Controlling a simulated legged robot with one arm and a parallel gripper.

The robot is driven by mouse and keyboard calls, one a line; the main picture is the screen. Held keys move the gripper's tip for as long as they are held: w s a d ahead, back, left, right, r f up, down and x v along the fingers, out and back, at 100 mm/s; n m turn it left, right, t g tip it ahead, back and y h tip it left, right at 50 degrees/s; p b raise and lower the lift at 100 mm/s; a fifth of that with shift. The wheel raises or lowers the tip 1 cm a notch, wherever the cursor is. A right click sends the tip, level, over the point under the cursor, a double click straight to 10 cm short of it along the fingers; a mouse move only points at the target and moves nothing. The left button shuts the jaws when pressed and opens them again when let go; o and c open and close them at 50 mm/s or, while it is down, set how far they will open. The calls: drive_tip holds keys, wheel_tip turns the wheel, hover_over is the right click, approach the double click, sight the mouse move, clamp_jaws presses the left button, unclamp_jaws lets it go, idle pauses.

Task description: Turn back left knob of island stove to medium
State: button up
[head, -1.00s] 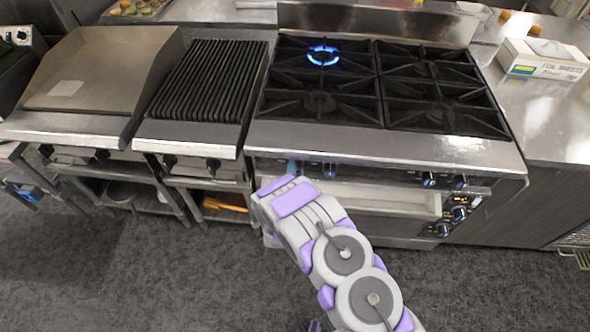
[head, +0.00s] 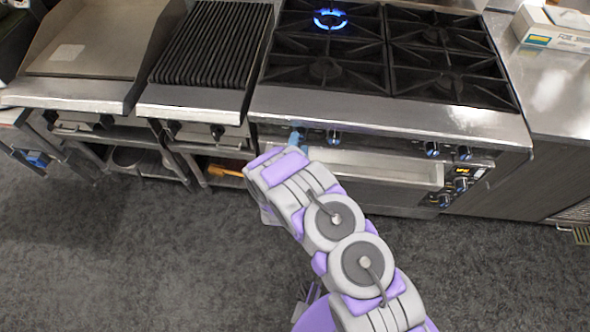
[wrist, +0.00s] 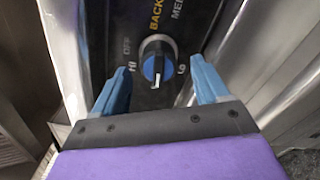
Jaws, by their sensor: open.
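The island stove (head: 400,115) fills the upper right of the head view. Its back left burner (head: 330,18) burns with a blue flame. The wrist view shows one knob (wrist: 157,60) up close, black with a blue face and a white pointer mark. The label above it starts with "BACK"; the rest is cut off. OFF, HI, MED and LO are printed around it, and the pointer mark lies on the lower side between HI and LO. My gripper (wrist: 160,88) is open, with one blue finger on each side of the knob. In the head view its fingertips (head: 297,138) are at the front panel.
Another knob (head: 333,137) is just right of my gripper, with more knobs (head: 448,151) further right. A charbroiler (head: 210,45) and griddle (head: 100,40) stand to the left. A foil sheets box (head: 550,28) sits on the right counter. The grey floor in front is clear.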

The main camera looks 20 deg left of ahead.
drive_tip(key=p+v, duration=0.2)
drive_tip(key=v, duration=1.1)
drive_tip(key=shift+d+p, duration=0.2)
drive_tip(key=shift+p, duration=0.1)
drive_tip(key=w+d+r+m+g+h, duration=0.25)
drive_tip(key=w+r+m+g, duration=0.25)
drive_tip(key=w+m+g, duration=0.45)
drive_tip(key=s+d+r+m+g, duration=0.1)
drive_tip(key=s+d+r+m, duration=0.1)
drive_tip(key=d+r+m, duration=0.3)
drive_tip(key=s+d+r+m+g, duration=0.1)
drive_tip(key=s+r+m+g, duration=0.15)
drive_tip(key=r, duration=0.55)
drive_tip(key=s+d+r+m+g, duration=0.2)
drive_tip(key=s+d+r, duration=0.4)
drive_tip(key=s, duration=0.4)
drive_tip(key=s+d+r+m+g+h, duration=0.1)
drive_tip(key=s+d+r+m, duration=0.3)
drive_tip(key=s+d, duration=0.5)
drive_tip(key=s+d+r+m+g, duration=0.2)
drive_tip(key=s+d+r, duration=0.6)
drive_tip(key=s, duration=0.4)
drive_tip(key=shift+d+m+g, duration=0.15)
drive_tip(key=shift+m+g, duration=0.25)
drive_tip(key=shift+g, duration=0.3)
drive_tip(key=shift+h, duration=0.25)
